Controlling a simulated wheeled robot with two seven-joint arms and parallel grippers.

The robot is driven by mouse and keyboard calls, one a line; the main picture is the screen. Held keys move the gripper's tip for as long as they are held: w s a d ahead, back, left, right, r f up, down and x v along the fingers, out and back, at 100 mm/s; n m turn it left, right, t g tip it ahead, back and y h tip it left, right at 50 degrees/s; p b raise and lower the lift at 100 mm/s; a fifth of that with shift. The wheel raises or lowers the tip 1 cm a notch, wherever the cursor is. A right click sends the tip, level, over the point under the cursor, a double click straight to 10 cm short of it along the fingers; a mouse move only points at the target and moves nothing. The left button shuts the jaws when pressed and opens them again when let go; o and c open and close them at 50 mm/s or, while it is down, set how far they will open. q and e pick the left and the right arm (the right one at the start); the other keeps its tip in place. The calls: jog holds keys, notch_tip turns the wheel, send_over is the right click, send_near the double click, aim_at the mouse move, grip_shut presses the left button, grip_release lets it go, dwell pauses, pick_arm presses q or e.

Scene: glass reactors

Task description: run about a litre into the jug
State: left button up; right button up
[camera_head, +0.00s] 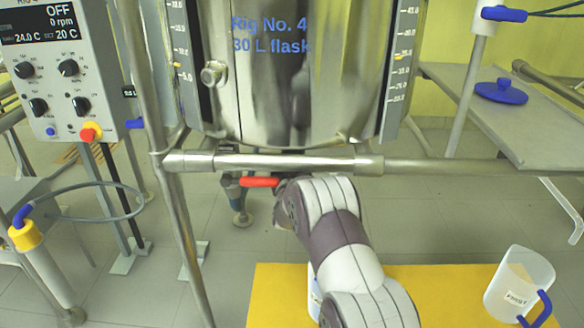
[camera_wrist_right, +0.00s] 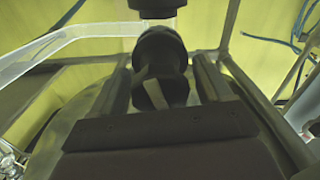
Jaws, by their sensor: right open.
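The drain valve's red lever (camera_head: 260,182) lies roughly level under the steel flask (camera_head: 290,80) of Rig No. 4. My right arm reaches up to it and hides much of the valve. In the right wrist view, my right gripper (camera_wrist_right: 162,80) is open, its two fingers on either side of a dark round part (camera_wrist_right: 160,55); I cannot tell whether they touch it. A translucent white jug (camera_head: 520,283) with a blue handle, labelled FIRST, stands at the right of the yellow top. A pale container (camera_head: 314,290) is mostly hidden behind my arm. My left gripper is not in view.
A steel rail (camera_head: 270,162) crosses in front of the flask, with an upright post (camera_head: 165,190) at its left. The control box (camera_head: 65,70) reads OFF, 0 rpm. The yellow top (camera_head: 450,290) has free room left of the jug. A grey bench (camera_head: 480,110) holds a blue lid.

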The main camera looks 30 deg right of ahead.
jog(key=c, duration=1)
jog(key=m+b, duration=0.1)
jog(key=m, duration=0.5)
jog(key=m+b, duration=0.2)
jog(key=m, duration=0.4)
jog(key=m+b, duration=0.1)
jog(key=m, duration=0.5)
jog(key=shift+s+d+f+m, duration=0.1)
jog(key=shift+f+m, duration=0.15)
jog(key=shift+m, duration=0.15)
